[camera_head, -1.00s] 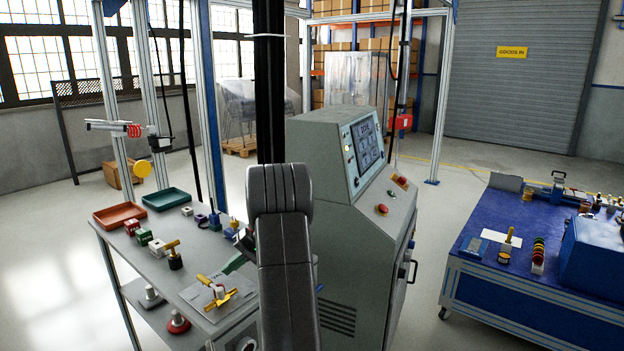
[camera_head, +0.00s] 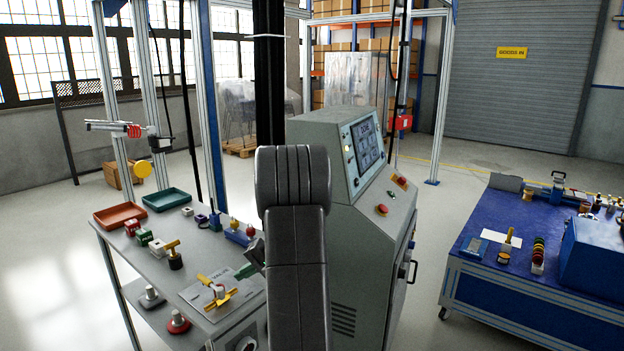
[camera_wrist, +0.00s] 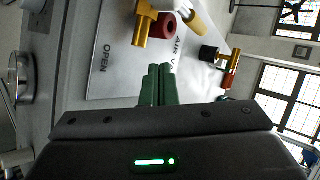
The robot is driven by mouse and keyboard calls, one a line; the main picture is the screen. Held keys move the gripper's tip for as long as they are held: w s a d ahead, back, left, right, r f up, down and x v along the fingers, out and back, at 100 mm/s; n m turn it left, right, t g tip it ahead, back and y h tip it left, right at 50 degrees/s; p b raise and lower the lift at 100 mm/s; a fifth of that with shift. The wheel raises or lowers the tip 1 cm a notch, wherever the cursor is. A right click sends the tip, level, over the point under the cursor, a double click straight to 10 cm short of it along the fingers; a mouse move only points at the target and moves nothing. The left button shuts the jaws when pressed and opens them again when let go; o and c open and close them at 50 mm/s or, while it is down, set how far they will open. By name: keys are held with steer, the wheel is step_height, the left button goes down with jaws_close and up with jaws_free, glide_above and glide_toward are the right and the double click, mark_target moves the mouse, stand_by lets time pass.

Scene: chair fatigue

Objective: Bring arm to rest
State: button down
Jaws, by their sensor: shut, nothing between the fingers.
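My gripper (camera_wrist: 158,82) shows in the wrist view with its two green fingers together and nothing between them. Beyond the fingertips is a pale plate (camera_wrist: 112,75) lettered "OPEN" and "AIR V...", with a brass-coloured handle (camera_wrist: 143,25) and a red round part (camera_wrist: 164,25). In the head view my dark arm rises in the middle, partly covering the bench and the grey console. The green fingers show beside the arm, over the plate with the yellow valve handle (camera_head: 218,290). I cannot tell how far above the plate they are.
The grey bench (camera_head: 190,255) holds an orange tray (camera_head: 119,215), a green tray (camera_head: 166,199) and several small blocks. A grey console (camera_head: 345,270) stands right of my arm. A blue bench (camera_head: 480,245) with tools is at right. Open floor lies between them.

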steer(key=s+d+m+t, duration=0.1)
steer(key=m, duration=0.1)
steer(key=s+d+m+t+h+p, duration=0.1)
steer(key=t, duration=0.1)
steer(key=shift+r+m+p, duration=0.15)
steer(key=shift+m+p, duration=0.15)
steer(key=shift+m, duration=0.1)
steer(key=shift+s+d+m+t+h+p, duration=0.25)
steer(key=shift+s+m+t+h+p, duration=0.4)
steer(key=shift+m+t, duration=0.4)
steer(key=s+d+r+b, duration=0.1)
steer(key=s+d+r, duration=0.2)
steer(key=s+d, duration=0.3)
steer(key=shift+s+d+r, duration=0.35)
steer(key=shift+d+r, duration=0.05)
steer(key=shift+d, duration=0.75)
steer(key=shift+s+m, duration=0.1)
steer(key=shift+m, duration=0.15)
